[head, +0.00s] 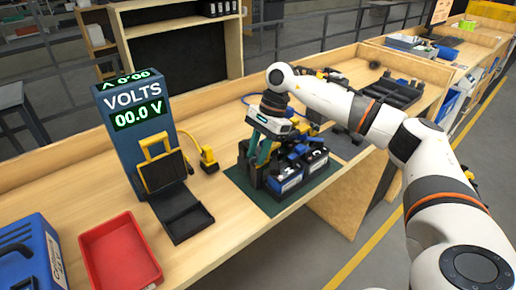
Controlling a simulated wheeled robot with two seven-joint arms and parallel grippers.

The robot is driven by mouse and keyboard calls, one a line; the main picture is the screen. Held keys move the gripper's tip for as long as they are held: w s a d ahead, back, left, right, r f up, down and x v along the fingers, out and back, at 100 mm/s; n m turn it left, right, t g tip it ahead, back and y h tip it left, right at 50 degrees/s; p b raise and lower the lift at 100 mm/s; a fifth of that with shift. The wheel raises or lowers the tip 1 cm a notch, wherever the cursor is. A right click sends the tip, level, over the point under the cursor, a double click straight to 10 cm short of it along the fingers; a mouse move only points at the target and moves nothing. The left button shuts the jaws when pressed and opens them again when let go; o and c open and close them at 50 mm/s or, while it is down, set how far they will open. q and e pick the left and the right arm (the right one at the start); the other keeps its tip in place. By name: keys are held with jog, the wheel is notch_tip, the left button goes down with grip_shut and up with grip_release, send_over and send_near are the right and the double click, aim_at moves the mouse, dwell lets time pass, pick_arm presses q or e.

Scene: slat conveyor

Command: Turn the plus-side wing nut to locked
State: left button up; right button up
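A battery assembly with black and blue blocks (288,178) sits on a dark green mat (247,194) on the workbench. My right gripper (257,160) points down over the left side of this assembly, with teal fingers low among its parts. The gripper hides part of the assembly. The plus-side wing nut cannot be made out at this size, so I cannot tell its position or whether the fingers touch it. I cannot tell whether the fingers are open or shut. My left gripper is not in view.
A blue voltmeter stand (136,118) reads 00.0 V. A yellow connector (208,158) and a black hinged tray (178,213) lie near it. A red bin (97,238) and a blue case (22,262) stand at the front left. Bare wood shows between stand and mat.

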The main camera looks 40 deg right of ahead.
grip_shut()
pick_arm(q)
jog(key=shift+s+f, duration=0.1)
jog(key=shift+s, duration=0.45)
